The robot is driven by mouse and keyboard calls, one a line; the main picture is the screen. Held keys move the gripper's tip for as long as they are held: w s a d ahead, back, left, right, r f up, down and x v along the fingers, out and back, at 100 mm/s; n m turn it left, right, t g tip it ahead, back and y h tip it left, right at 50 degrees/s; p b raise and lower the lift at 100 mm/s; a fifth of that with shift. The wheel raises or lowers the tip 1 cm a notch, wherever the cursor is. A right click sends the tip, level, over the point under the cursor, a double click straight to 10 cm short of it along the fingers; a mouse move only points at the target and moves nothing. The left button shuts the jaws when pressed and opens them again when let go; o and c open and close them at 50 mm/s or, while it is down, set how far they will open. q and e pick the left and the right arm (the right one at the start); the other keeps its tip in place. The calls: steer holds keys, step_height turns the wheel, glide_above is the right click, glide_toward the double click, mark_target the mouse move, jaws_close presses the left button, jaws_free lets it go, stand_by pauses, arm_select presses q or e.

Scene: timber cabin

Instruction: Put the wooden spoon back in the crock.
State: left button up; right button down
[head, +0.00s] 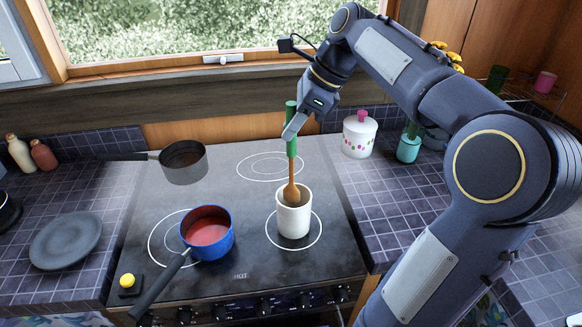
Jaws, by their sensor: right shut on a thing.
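The wooden spoon (291,193) has a green handle and a brown wooden bowl end that points down. My right gripper (291,135) is shut on its green handle and holds it nearly upright. The crock (293,219) is a white cylinder standing on the front right ring of the stove. The spoon's bowl end overlaps the crock's open mouth in the head view; I cannot tell how far it is inside or whether it touches the rim. My left gripper does not show.
A blue pot (231,238) of red sauce stands left of the crock, its handle toward the front. A dark saucepan (184,172) is behind it. A lidded white jar (359,136) and a teal pot (407,148) stand right of the stove (228,170). A grey plate (66,241) lies left.

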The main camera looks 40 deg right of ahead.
mark_target(293, 159)
step_height(293, 159, down, 9)
steer(key=shift+r+b, duration=0.15)
steer(key=shift+b, duration=0.2)
steer(key=c, duration=1.3)
jaws_free()
steer(key=p+v, duration=0.1)
steer(key=v, duration=1.1)
steer(key=s+a+f+n+t, duration=0.1)
steer(key=s+a+f+n, duration=0.6)
steer(key=n, duration=0.5)
steer(key=s+a+f+n, duration=0.7)
steer(key=a+f+n, duration=0.4)
steer(key=a+n, duration=0.1)
steer(key=shift+t+h, duration=0.4)
